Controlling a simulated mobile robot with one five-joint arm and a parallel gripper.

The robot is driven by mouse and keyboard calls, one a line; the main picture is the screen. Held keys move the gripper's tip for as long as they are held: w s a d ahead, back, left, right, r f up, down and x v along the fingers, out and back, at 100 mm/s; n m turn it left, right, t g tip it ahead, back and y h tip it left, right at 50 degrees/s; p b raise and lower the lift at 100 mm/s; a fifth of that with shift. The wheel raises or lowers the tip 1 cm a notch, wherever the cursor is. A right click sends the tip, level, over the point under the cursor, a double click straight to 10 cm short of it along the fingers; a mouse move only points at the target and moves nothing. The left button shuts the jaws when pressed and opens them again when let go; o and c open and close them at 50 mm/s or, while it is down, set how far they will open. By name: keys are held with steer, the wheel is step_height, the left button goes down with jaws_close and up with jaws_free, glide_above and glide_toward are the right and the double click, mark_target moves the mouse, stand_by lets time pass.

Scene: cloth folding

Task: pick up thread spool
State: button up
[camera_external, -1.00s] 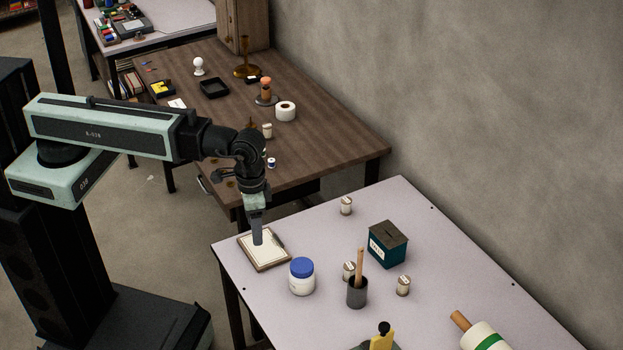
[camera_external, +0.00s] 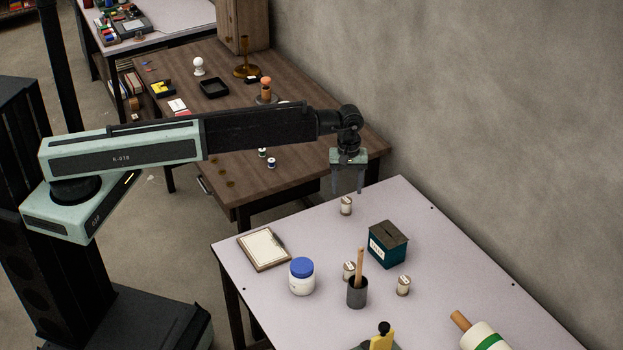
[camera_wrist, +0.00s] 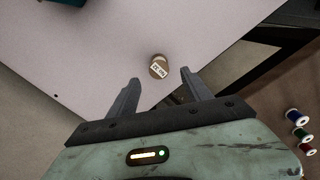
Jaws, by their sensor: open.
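My gripper (camera_external: 347,187) is open and empty, pointing down above the far corner of the pale table. A small upright cylinder (camera_external: 346,206) with a pale label stands just below it in the external view. In the wrist view this cylinder (camera_wrist: 158,67) shows just beyond and between the open fingertips of my gripper (camera_wrist: 161,77). I cannot tell whether it is a spool. Small thread spools with blue (camera_wrist: 294,117), green (camera_wrist: 301,134) and red (camera_wrist: 306,149) thread stand on the brown table, right of my gripper in the wrist view.
The pale table (camera_external: 310,225) also holds a clipboard (camera_external: 263,252), a blue-lidded jar (camera_external: 301,279), a teal box (camera_external: 388,248), a dark cup (camera_external: 357,293) and two more small cylinders. The brown table (camera_external: 305,180) stands behind. A wall (camera_external: 480,110) is at the right.

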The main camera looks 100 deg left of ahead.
mark_target(346, 200)
steer(key=f+b, duration=0.3)
steer(key=f, duration=0.1)
steer(key=f+b, duration=0.3)
steer(key=shift+w+d+f+b, duration=0.1)
steer(key=shift+d+f+b, duration=0.1)
steer(key=shift+f+b, duration=0.2)
steer(key=shift+r, duration=0.25)
jaws_close()
